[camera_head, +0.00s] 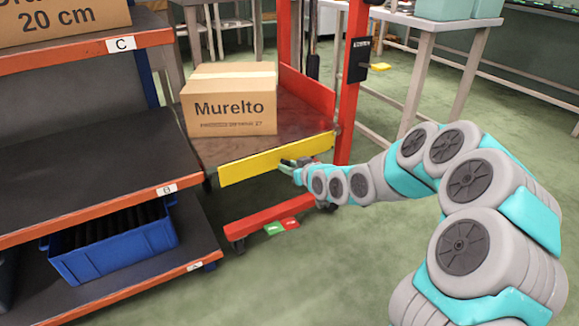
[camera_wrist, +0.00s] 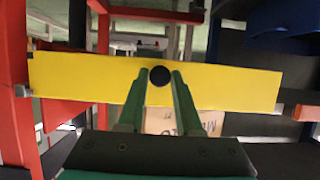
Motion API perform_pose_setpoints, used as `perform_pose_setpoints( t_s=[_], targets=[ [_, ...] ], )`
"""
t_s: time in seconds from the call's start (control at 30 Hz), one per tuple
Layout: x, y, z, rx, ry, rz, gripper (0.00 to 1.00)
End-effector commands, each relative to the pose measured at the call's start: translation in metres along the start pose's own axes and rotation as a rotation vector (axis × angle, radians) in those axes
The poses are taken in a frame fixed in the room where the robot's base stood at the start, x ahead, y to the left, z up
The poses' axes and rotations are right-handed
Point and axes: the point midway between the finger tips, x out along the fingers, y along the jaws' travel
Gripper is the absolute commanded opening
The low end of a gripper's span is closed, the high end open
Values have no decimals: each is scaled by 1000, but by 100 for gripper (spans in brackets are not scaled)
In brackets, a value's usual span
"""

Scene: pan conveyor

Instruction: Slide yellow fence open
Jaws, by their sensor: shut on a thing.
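The yellow fence (camera_head: 248,167) is a flat bar along the near edge of a platform that bears a Murelto box. In the wrist view the fence (camera_wrist: 85,82) spans most of the width, with a round black knob (camera_wrist: 160,76) near its middle. My gripper (camera_head: 287,163) is at the fence, right of its middle in the head view. In the wrist view the two green fingers of my gripper (camera_wrist: 160,80) are shut on the knob, one on each side. In the head view the knob is hidden behind my gripper.
The Murelto box (camera_head: 230,102) stands on the platform (camera_head: 292,110) of a red-framed lift with a red post (camera_head: 352,85). A shelf rack (camera_head: 85,165) with a blue crate (camera_head: 115,245) stands at the left. A grey table frame (camera_head: 415,80) stands behind. The floor at right is open.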

Motion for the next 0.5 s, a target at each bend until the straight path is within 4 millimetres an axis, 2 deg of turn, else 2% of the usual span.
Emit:
perform_pose_setpoints(
  t_s=[0.27, 0.37, 0.5],
  targets=[
    [-1, -1, -3, -1, 0, -1, 0],
    [-6, -1, -15, -2, 1, -1, 0],
    [-17, 0, -43, -2, 3, 0, 0]
  ],
)
